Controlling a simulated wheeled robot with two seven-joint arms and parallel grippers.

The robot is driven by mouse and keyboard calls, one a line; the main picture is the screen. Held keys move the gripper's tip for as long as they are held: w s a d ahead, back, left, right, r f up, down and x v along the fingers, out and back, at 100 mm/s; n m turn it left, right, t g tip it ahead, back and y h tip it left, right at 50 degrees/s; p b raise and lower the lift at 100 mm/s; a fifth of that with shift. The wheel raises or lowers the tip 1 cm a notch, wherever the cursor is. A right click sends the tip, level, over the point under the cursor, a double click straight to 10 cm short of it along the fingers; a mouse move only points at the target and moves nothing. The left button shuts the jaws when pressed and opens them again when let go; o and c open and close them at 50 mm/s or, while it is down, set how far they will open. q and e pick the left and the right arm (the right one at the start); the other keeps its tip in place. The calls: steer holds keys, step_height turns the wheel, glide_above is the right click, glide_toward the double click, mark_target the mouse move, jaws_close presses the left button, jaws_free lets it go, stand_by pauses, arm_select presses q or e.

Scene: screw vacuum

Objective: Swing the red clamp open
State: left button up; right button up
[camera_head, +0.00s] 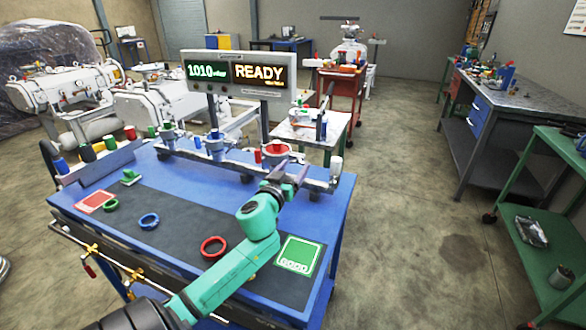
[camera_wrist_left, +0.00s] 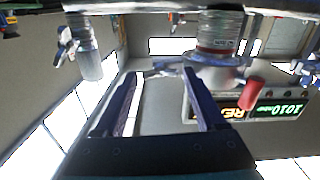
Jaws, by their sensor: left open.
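The red clamp sits on the right-hand port of the rail at the back of the blue table. Its red top (camera_head: 277,147) and a small red knob (camera_head: 257,156) show in the head view. My left gripper (camera_head: 287,172) is just in front of this port, partly covering it. In the left wrist view, which is upside down, the grey clamp body and red knob (camera_wrist_left: 252,93) lie near the fingertips. A red-banded cylinder (camera_wrist_left: 218,38) rises from it. My left gripper (camera_wrist_left: 160,82) is open, with nothing between its fingers. My right gripper is not in view.
A blue port (camera_head: 216,146) and a green-marked port (camera_head: 168,136) stand on the rail. Red (camera_head: 213,246), blue (camera_head: 149,221) and green (camera_head: 110,205) rings lie on the dark mat. A READY display (camera_head: 236,74) stands behind. A grey-white bottle (camera_head: 336,166) is at the rail's right end.

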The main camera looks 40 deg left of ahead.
arm_select(q)
jaws_close()
steer(key=shift+n, duration=0.3)
steer(key=n+p, duration=0.1)
steer(key=n, duration=0.2)
steer(key=shift+r+p, duration=0.2)
steer(key=shift+p, duration=0.2)
steer(key=n+p, duration=0.2)
steer(key=n, duration=0.1)
steer(key=shift+n+p, duration=0.35)
steer(key=shift+n, duration=0.15)
steer(key=shift+f, duration=0.1)
